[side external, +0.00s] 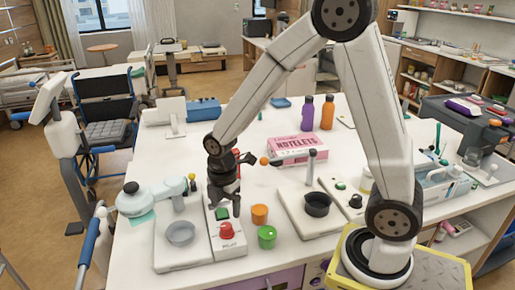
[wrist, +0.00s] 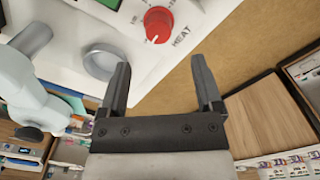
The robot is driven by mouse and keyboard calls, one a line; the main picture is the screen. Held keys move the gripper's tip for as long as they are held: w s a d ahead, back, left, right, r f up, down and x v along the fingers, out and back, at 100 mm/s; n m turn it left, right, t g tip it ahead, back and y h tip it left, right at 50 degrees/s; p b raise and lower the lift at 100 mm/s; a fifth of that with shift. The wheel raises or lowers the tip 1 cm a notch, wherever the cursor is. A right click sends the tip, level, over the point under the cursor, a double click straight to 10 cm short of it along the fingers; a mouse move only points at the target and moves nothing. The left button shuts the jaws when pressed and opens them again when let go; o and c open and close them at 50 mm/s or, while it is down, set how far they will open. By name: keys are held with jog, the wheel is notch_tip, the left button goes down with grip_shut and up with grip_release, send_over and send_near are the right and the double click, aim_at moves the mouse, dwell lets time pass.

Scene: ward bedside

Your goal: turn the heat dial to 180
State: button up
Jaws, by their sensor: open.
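The heat dial (wrist: 158,22) is a round red knob on a white panel, near the top of the wrist view. The word HEAT is printed beside it, with small scale marks around it. A pale pointer mark on its lower side faces down in the picture; the number it meets is too small to read surely. The red dial also shows in the side view (side external: 226,230), at the front of a narrow white panel. My gripper (wrist: 162,75) is open and empty, with the dial beyond its fingertips. In the side view my gripper (side external: 228,204) hangs over the panel, apart from the dial.
A green part (side external: 222,214) sits behind the dial. A pink box (side external: 297,148) and two bottles are further back. The table's front edge is close.

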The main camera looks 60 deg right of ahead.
aim_at(226, 225)
jog(key=shift+w+n, duration=0.15)
jog(key=shift+n, duration=0.15)
jog(key=shift+f, duration=0.15)
jog(key=shift+f, duration=3.8)
grip_shut()
